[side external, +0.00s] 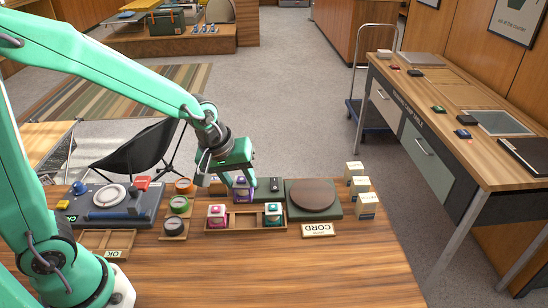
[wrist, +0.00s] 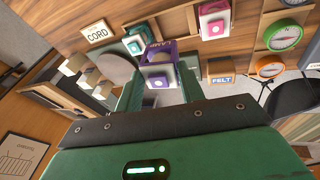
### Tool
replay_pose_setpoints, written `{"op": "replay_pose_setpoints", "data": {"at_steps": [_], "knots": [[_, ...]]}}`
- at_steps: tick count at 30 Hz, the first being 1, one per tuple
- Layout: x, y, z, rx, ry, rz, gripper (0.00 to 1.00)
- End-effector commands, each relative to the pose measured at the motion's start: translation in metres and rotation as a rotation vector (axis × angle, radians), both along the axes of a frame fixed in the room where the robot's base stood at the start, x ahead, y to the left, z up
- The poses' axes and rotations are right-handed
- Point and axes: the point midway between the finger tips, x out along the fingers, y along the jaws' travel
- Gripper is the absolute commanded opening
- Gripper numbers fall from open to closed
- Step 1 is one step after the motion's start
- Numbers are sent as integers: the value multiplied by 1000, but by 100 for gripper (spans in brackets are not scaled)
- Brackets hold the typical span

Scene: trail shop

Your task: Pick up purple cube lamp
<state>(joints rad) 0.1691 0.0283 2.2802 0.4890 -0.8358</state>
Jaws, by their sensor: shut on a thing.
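The purple cube lamp (side external: 242,192) has a pale front with a round purple button. My gripper (side external: 241,174) reaches down over it from above and is shut on it. In the wrist view the purple cube lamp (wrist: 159,74) sits between the two green fingers of my gripper (wrist: 160,88). In the side view it shows behind the wooden tray (side external: 244,226); I cannot tell whether its underside touches anything. A pink cube lamp (side external: 216,214) stands at the tray's left end and a teal one (side external: 273,212) at its right end.
Right of the purple lamp is a round brown disc (side external: 312,194) on a green base, then several small cream boxes (side external: 358,188). Several round dials (side external: 180,204) stand left of the tray. A CORD sign (side external: 318,230) lies in front. The front tabletop is bare.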

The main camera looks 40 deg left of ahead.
Motion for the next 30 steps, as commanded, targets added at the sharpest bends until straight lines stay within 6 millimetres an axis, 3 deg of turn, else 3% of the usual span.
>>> {"op": "replay_pose_setpoints", "data": {"at_steps": [22, 30], "knots": [[1, 0, 7, 0, -1, 0, 6], [18, -6, 9, -5, 4, 8, 6]]}}
